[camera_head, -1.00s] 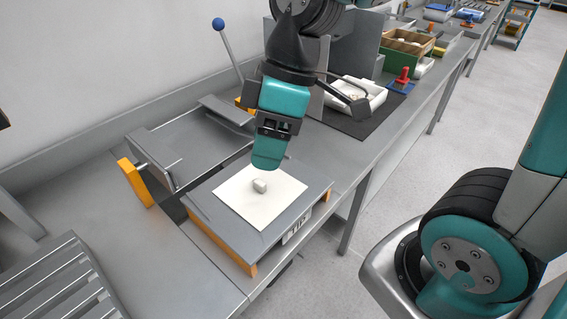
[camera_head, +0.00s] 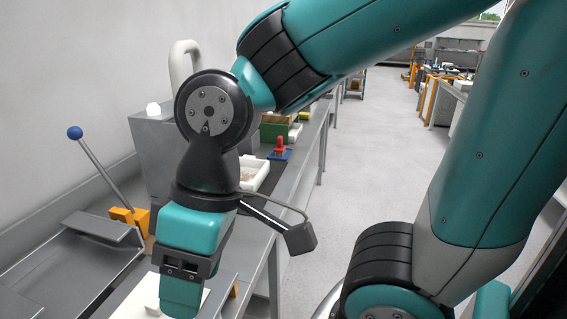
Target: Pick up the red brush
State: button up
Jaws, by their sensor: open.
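The red brush (camera_head: 281,145) is a small upright red shape on a blue pad (camera_head: 279,155), on the bench beyond the white tray. My gripper (camera_head: 181,297) points down in the lower left, over the white sheet (camera_head: 141,303) at the near end of the bench. It is well short of the brush, nearer the camera. It is open. I see it side-on, so the gap between its fingers is hidden. I see nothing held in it.
A white tray (camera_head: 254,174) with pale contents lies between my gripper and the brush. A green box (camera_head: 271,131) stands behind the brush. A blue-knobbed lever (camera_head: 104,175) rises at left. A grey housing (camera_head: 154,150) stands by the wall.

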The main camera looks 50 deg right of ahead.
aim_at(279, 150)
jog(key=z, duration=1.25)
